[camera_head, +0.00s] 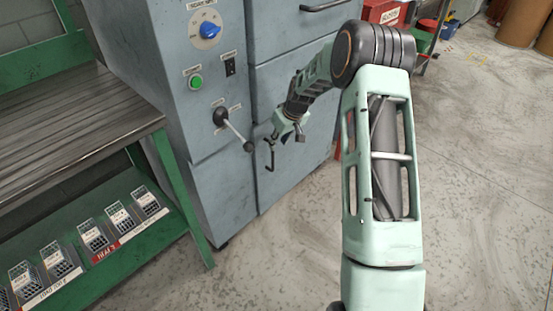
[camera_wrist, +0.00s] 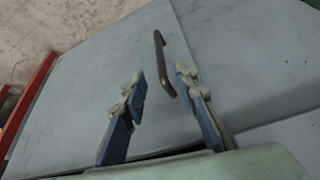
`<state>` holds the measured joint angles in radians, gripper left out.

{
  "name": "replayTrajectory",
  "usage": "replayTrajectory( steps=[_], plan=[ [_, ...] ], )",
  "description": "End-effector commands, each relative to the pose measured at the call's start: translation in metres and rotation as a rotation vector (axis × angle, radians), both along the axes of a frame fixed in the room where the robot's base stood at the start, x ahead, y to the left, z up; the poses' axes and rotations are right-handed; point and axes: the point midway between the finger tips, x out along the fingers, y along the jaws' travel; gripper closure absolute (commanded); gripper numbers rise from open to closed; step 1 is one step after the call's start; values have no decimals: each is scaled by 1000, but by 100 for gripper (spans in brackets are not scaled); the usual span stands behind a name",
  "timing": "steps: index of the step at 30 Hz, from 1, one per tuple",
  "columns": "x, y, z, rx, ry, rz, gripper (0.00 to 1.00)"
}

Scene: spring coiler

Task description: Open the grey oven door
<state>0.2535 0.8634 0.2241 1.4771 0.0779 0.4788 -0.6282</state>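The grey oven door (camera_head: 305,175) is the lower right panel of a tall grey cabinet in the head view, and it looks closed. A dark bar handle (camera_head: 270,156) stands upright near its left edge. My gripper (camera_head: 288,133) is in front of the door, just above and right of the handle. In the wrist view, my gripper (camera_wrist: 160,82) is open, with the handle (camera_wrist: 161,60) in line with the gap between its fingers. The handle's near end reaches the fingertips in the picture; I cannot tell the remaining depth. The fingers hold nothing.
Left of the door, the cabinet has a blue dial (camera_head: 208,30), a green button (camera_head: 195,82) and a lever (camera_head: 232,129) close to my gripper. A green workbench (camera_head: 75,115) stands at the left. The floor (camera_head: 480,190) at the right is clear.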

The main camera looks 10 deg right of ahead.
Motion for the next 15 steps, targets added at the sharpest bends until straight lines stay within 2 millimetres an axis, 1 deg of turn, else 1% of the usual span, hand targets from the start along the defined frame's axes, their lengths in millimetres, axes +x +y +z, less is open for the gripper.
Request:
replayTrajectory(
  steps=[5,12,15],
  plan=[
    [6,3,-19,0,0,5,73],
    [22,11,-64,0,2,4,73],
    [28,13,-79,-1,1,3,73]
  ],
)
